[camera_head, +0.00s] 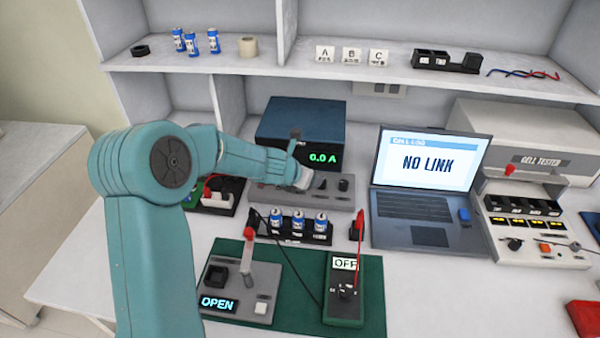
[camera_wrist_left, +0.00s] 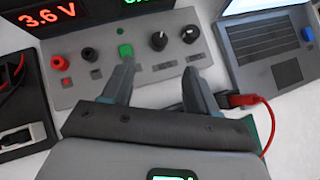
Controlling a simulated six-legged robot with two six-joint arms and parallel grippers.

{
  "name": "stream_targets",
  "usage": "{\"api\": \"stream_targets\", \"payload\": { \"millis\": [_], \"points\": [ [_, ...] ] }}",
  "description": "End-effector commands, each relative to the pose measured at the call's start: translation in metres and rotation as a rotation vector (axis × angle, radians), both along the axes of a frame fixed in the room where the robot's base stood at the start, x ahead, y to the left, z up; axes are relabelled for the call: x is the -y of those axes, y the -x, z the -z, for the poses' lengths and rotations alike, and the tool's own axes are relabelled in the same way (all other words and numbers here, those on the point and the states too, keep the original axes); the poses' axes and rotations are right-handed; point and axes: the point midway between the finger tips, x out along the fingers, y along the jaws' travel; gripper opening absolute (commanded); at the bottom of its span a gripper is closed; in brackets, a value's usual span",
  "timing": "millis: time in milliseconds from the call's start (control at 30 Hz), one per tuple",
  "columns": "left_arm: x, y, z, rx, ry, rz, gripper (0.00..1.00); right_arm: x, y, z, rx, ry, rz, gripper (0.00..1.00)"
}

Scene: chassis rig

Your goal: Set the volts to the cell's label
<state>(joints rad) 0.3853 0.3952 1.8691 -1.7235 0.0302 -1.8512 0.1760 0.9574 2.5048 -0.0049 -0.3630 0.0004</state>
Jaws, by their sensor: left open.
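The power supply (camera_head: 302,120) is a dark blue box at the bench's back with a grey control panel (camera_head: 300,197). Its red readout (camera_wrist_left: 48,20) shows 3.6 V in the left wrist view; its green readout (camera_head: 322,158) shows 0.0 A. Two black knobs, a left one (camera_wrist_left: 158,41) and a right one (camera_wrist_left: 190,34), stand beside a green button (camera_wrist_left: 125,51). My left gripper (camera_wrist_left: 158,78) is open and empty over the panel's front, its fingers apart below the button and knobs. Blue-and-white cells (camera_head: 298,221) stand in a black holder; their labels are too small to read.
A laptop (camera_head: 430,165) reading NO LINK stands right of the supply. In front, a green mat (camera_head: 372,300) bears a meter (camera_head: 343,300) reading OFF and a grey fixture (camera_head: 262,285) reading OPEN. A cell tester (camera_head: 530,215) stands far right. A shelf (camera_head: 220,62) overhangs behind.

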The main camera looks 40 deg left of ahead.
Motion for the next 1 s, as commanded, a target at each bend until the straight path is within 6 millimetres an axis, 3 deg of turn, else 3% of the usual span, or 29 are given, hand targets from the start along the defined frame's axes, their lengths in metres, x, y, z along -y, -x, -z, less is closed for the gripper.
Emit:
{"api": "stream_targets", "payload": {
  "millis": [100, 300, 867, 1000],
  "points": [
    [0.002, 0.017, -0.020, 0.001, -0.001, -0.001, 0.59, 0.000, 0.000, -0.009, 0.000, 0.000, 0.000, 0.43],
    [0.003, 0.030, -0.031, -0.001, 0.000, 0.000, 0.59, 0.000, 0.000, -0.014, 0.000, 0.000, 0.000, 0.43],
    [0.004, 0.032, -0.032, 0.000, 0.000, 0.000, 0.59, 0.000, 0.000, -0.014, 0.000, 0.000, 0.000, 0.43],
    [0.004, 0.032, -0.047, 0.000, 0.000, 0.000, 0.59, 0.000, 0.000, -0.028, 0.000, 0.000, 0.000, 0.43]
  ]
}}
